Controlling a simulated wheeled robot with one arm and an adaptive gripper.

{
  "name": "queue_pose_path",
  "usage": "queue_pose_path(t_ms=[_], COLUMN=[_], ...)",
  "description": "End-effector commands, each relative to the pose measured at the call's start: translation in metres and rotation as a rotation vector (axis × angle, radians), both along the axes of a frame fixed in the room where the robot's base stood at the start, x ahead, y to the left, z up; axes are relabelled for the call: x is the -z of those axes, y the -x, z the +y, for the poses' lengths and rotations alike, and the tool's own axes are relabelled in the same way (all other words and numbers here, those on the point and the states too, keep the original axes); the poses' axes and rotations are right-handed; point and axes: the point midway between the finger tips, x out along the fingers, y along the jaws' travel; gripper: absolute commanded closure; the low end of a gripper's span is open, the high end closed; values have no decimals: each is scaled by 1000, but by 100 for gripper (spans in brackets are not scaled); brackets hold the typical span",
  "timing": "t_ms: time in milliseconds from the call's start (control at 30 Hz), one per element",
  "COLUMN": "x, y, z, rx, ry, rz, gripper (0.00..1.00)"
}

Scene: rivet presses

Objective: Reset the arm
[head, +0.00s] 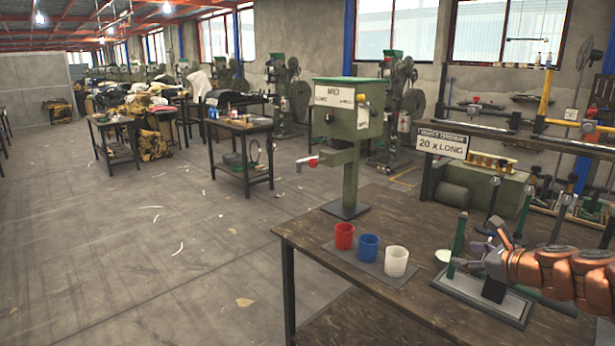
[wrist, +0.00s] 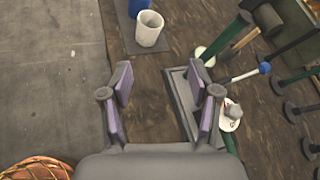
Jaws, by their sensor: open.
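My gripper (head: 470,243) is at the right side of the head view, at the end of my orange-brown arm, over the wooden table (head: 330,250). In the wrist view my gripper (wrist: 162,108) shows its two purple-padded fingers spread apart, with only bare table and floor edge between them. It holds nothing. In the head view it is in front of the grey base plate (head: 480,292) and near a green post (head: 458,236); I cannot tell whether it touches them.
A red cup (head: 344,236), a blue cup (head: 368,247) and a white cup (head: 396,261) stand on a grey mat left of my gripper. A green dispenser marked MID (head: 347,115) stands behind them. Several dark posts stand at the table's right. The floor (head: 150,240) at left is mostly clear.

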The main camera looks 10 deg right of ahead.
Motion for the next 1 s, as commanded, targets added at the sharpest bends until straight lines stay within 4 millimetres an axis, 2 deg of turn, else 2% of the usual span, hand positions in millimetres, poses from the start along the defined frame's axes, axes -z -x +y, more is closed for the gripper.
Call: queue_pose_path(t_ms=[33,167,200,267,300,367,400,500,600,700,833,900,1000], x=[-9,-22,-23,-24,-25,-23,-21,-12,-1,11,24,29,33], y=[-4,-1,3,12,20,36,48,88,134,183,246,277,312], z=[33,112,137,172,196,229,250,296,328,345,347,341,329], rx=[-95,-342,-423,-547,-633,-766,-856,-1099,-1339,-1574,-1864,-2006,-2171], ry=[65,241,298,386,446,539,600,759,909,1037,1174,1228,1279], rz=[6,18,24,30,30,36,39,49,61,79,110,130,155], gripper=[38,38,38,38,38,38,38,38,38,38,38,38,38])
